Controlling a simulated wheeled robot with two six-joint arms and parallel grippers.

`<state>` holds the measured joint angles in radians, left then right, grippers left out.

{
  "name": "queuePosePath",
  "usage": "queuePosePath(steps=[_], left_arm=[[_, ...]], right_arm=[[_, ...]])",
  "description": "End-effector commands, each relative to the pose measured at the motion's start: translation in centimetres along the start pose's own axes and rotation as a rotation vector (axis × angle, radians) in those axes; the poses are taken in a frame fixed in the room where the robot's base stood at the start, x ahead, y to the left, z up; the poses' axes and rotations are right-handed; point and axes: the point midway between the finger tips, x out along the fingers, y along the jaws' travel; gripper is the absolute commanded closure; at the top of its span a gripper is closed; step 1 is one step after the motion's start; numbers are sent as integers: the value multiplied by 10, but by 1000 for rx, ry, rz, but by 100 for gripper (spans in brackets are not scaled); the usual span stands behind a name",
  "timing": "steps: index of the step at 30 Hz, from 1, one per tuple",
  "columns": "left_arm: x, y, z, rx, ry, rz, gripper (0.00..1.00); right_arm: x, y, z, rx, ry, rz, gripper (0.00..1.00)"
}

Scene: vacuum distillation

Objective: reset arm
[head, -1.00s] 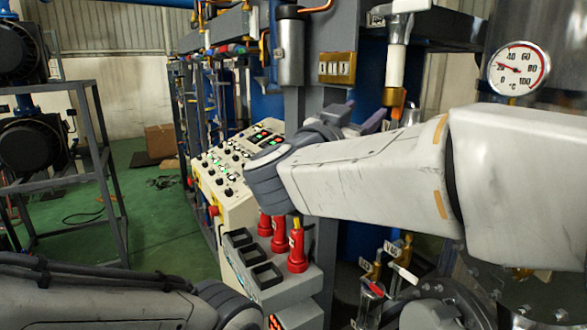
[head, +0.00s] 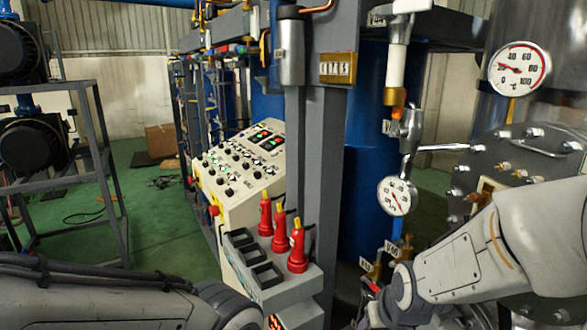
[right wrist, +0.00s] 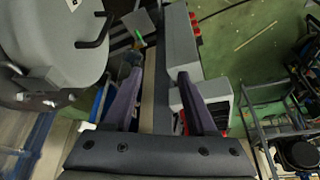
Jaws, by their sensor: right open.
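My right arm (head: 465,255) is low at the right of the head view, and its gripper is out of sight there. In the right wrist view my right gripper (right wrist: 160,78) shows its two dark fingers spread apart with nothing between them. My left arm (head: 100,295) lies along the bottom left of the head view, and its gripper is not visible.
A control panel (head: 238,165) with lit displays stands at centre. Several red handles (head: 296,250) and dark square slots (head: 240,237) sit below it. Gauges (head: 397,196) and a bolted metal flange (head: 520,165) are at right. Green floor (head: 160,225) is open at left.

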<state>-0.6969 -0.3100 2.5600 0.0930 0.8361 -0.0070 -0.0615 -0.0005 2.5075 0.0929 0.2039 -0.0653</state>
Motion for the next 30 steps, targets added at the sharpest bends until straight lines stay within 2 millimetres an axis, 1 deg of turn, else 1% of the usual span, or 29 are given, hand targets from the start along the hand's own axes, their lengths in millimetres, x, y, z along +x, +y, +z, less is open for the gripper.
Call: queuePosePath(steps=[1, 3, 7, 8, 9, 14, 20, 23, 27, 30], left_arm=[[0, 0, 0, 0, 0, 0, 65], [0, 0, 0, 0, 0, 0, 65], [0, 0, 0, 0, 0, 0, 65], [5, 0, 0, 0, 0, 0, 65], [11, -1, 0, 0, 0, 0, 65], [27, -2, 2, -2, 0, 0, 65], [50, -4, 3, -4, 0, 0, 65], [65, -5, 4, -5, 0, 0, 65], [88, -6, 5, -7, 0, 0, 65], [98, -7, 5, -8, 0, 0, 65]], right_arm=[[1, 5, 13, 10, -43, 8, 43], [1, 11, 31, 19, -102, 19, 43], [0, 22, 61, 37, -204, 43, 43], [2, 18, 66, 23, -213, 38, 43], [5, 8, 67, -3, -212, 26, 43], [6, -21, 81, -91, -238, -13, 43], [6, -59, 108, -224, -278, -66, 43], [4, -80, 128, -307, -304, -99, 43], [0, -105, 164, -442, -346, -146, 43], [-6, -116, 185, -520, -375, -172, 43]])
